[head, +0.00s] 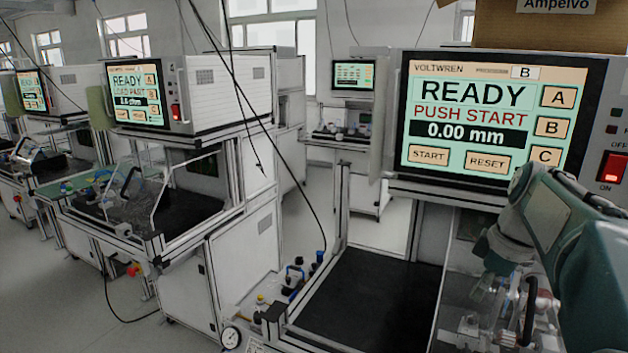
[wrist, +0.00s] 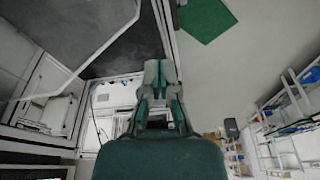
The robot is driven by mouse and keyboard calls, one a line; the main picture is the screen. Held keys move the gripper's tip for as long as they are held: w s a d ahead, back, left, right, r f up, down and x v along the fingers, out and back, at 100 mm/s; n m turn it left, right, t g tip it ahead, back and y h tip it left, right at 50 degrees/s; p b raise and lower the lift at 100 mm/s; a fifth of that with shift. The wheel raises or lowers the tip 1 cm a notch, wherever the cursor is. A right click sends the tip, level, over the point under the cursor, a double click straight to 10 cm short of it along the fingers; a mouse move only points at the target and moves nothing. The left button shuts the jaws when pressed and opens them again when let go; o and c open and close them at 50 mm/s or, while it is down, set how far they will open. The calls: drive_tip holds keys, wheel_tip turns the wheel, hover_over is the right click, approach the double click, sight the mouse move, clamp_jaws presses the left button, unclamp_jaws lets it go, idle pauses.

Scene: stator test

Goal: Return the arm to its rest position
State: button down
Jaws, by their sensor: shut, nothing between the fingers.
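My arm (head: 556,222), teal and grey, enters the head view at the right edge, in front of the right-hand test station. Its far end is beside the station's screen, above the clear parts at the lower right. I cannot make out the fingers in the head view. In the wrist view my gripper (wrist: 159,73) shows at the centre, with its grey and teal fingers close together and nothing between them. No part is held.
The near station's screen (head: 478,115) reads READY, PUSH START and 0.00 mm. A red switch (head: 612,168) is right of it. A dark work bed (head: 370,300) lies below, bare. A cardboard box (head: 545,30) sits on top. Other stations (head: 150,200) stand left, across open floor.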

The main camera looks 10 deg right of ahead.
drive_tip(key=s+a+f+m+t, duration=0.1)
drive_tip(key=s+a+f+m, duration=0.1)
drive_tip(key=a, duration=0.4)
drive_tip(key=s+a+f+m+t+h, duration=0.1)
drive_tip(key=s+a+f+m, duration=0.2)
drive_tip(key=s+a, duration=0.3)
drive_tip(key=s+a+f+m+t, duration=0.1)
drive_tip(key=s+a+f+m, duration=0.1)
drive_tip(key=a, duration=0.6)
drive_tip(key=shift+s+f+m+t+h, duration=0.25)
drive_tip(key=shift+s+m+t+h, duration=0.15)
drive_tip(key=shift+s+m, duration=0.5)
